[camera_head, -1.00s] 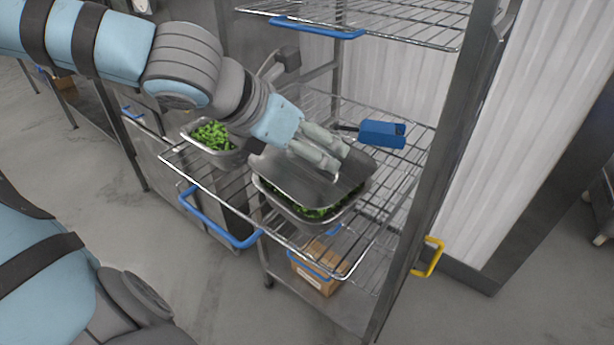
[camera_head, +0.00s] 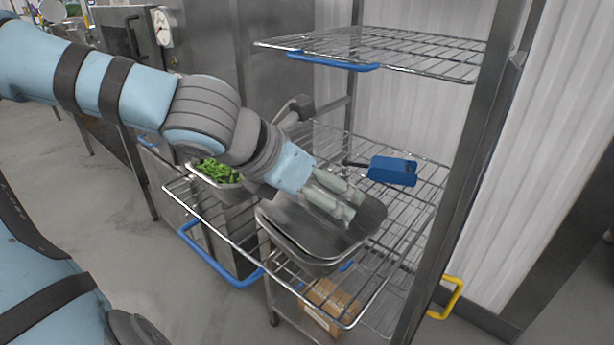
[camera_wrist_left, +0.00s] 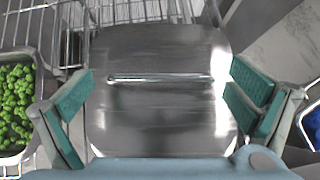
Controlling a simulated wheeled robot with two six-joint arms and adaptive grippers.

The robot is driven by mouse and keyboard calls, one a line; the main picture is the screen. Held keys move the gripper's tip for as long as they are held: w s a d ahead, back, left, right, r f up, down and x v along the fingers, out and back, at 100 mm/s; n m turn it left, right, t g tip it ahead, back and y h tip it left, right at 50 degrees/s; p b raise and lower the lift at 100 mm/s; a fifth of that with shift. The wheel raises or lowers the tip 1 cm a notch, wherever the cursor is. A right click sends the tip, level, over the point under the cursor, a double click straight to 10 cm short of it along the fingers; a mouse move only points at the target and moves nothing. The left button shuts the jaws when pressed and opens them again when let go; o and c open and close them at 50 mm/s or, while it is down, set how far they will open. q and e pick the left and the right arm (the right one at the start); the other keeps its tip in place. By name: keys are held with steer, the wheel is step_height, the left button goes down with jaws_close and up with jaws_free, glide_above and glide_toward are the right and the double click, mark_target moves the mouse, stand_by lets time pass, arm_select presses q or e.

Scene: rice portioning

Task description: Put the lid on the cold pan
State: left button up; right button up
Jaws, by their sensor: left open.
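The metal lid (camera_head: 362,212) lies over the cold pan (camera_head: 312,262) on the middle wire shelf. Its edge runs close along the pan's rim, and no greens show beneath it. Whether it is fully seated all around I cannot tell. My left gripper (camera_head: 350,206) is just above the lid, fingers spread. In the left wrist view, the lid (camera_wrist_left: 160,120) fills the middle, with its bar handle (camera_wrist_left: 160,79) lying crosswise between the open, separated fingers. The handle is hidden by the fingers in the head view. My right gripper is out of view.
An uncovered pan of green vegetables (camera_head: 217,172) stands left of the lidded pan. Another wire shelf (camera_head: 400,52) hangs above, and a rack post (camera_head: 460,170) stands to the right. A cardboard box (camera_head: 328,303) sits below.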

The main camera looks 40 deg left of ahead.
arm_select(q)
steer(key=d+p+v, duration=0.1)
steer(key=p+v, duration=0.1)
steer(key=v, duration=0.9)
steer(key=shift+s+a+r, duration=0.2)
steer(key=shift+a+r, duration=0.05)
steer(key=shift+a, duration=0.2)
